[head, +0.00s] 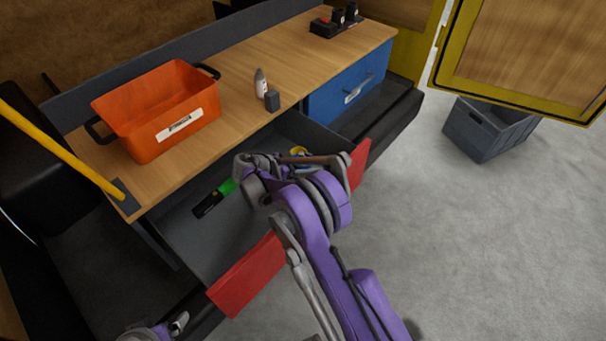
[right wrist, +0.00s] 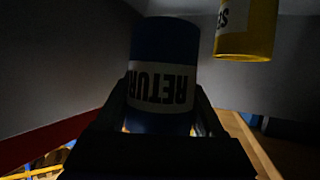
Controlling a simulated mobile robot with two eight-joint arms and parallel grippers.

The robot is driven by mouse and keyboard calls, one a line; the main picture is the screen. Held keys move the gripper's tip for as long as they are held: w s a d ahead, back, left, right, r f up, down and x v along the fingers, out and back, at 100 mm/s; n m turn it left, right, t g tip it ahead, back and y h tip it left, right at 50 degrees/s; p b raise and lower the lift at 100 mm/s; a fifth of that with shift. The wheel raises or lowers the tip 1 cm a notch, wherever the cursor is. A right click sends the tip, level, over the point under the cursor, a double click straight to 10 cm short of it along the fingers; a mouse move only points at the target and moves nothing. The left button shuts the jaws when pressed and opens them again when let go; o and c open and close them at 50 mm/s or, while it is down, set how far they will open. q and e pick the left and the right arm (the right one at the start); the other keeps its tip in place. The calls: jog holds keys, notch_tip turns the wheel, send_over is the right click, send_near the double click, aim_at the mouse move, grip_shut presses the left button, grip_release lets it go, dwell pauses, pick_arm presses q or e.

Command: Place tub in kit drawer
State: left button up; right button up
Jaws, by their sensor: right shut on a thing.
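My right gripper (right wrist: 163,100) is shut on a blue tub (right wrist: 165,48). In the right wrist view the tub's white label reads "RETUR" upside down. In the head view my right arm reaches over the open kit drawer (head: 195,245), which has a red front (head: 248,276); the wrist (head: 258,165) hides the blue tub there. I cannot tell whether the tub touches the drawer floor. A yellow, labelled cylinder (right wrist: 247,30) shows beside the tub in the wrist view; a small yellow thing (head: 299,151) shows behind my right arm. My left gripper (head: 178,322) is partly visible at the bottom left; its jaws are unclear.
A green and black tool (head: 214,198) lies in the drawer. On the wooden bench stand an orange bin (head: 160,105), a bottle (head: 260,82) and a small dark block (head: 272,101). A blue drawer (head: 345,92) is right of the open one. A grey crate (head: 487,128) stands on the floor.

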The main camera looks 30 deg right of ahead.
jog(key=shift+f, duration=1.95)
jog(key=shift+f+b, duration=0.4)
jog(key=shift+f, duration=0.1)
jog(key=shift+f, duration=0.1)
jog(key=o, duration=1.5)
jog(key=shift+o, duration=0.2)
